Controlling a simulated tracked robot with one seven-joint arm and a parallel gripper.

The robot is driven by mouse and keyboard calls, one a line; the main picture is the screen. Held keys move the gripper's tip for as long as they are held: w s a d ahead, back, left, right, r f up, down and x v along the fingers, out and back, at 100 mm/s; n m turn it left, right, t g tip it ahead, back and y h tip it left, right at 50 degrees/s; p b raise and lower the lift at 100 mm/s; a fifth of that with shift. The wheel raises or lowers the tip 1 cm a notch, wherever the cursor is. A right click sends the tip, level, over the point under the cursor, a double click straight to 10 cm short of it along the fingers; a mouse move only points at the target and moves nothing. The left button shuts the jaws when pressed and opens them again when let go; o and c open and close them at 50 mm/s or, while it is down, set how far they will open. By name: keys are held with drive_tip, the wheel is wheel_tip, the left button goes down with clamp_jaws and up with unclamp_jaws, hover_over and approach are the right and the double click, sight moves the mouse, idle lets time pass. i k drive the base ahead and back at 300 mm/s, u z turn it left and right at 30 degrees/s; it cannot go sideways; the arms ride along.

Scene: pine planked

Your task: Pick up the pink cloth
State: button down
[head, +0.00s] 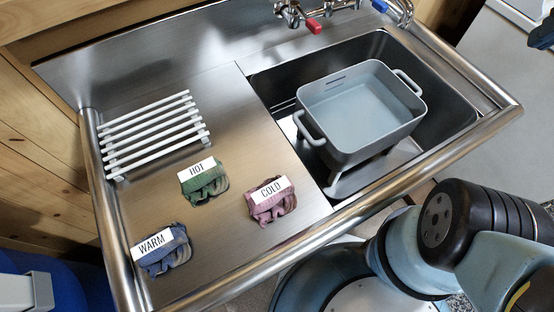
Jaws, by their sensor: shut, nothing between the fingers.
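The pink cloth (283,211) lies crumpled on the steel drainboard, left of the sink basin, with a white label reading COLD on its upper side. A green cloth (215,186) labelled HOT lies up and left of it. A blue cloth (177,255) labelled WARM lies further left, near the drainboard's front left corner. The cloths lie apart from one another. My gripper cannot be made out in the head view; only links of my arm show at the lower right, clear of the cloths.
A white slatted rack (150,133) stands at the drainboard's back left. A grey two-handled tub (352,145) sits in the sink basin (452,110). Taps with a red handle (314,26) are behind. A raised steel rim (300,243) runs along the front. Bare steel surrounds the pink cloth.

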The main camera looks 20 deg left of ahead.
sight(277, 194)
drive_tip(key=u, duration=0.55)
drive_tip(key=k, duration=0.6)
drive_tip(key=u, duration=0.85)
drive_tip(key=k, duration=0.7)
drive_tip(key=u, duration=0.15)
drive_tip(key=i, duration=1)
drive_tip(key=u, duration=0.05)
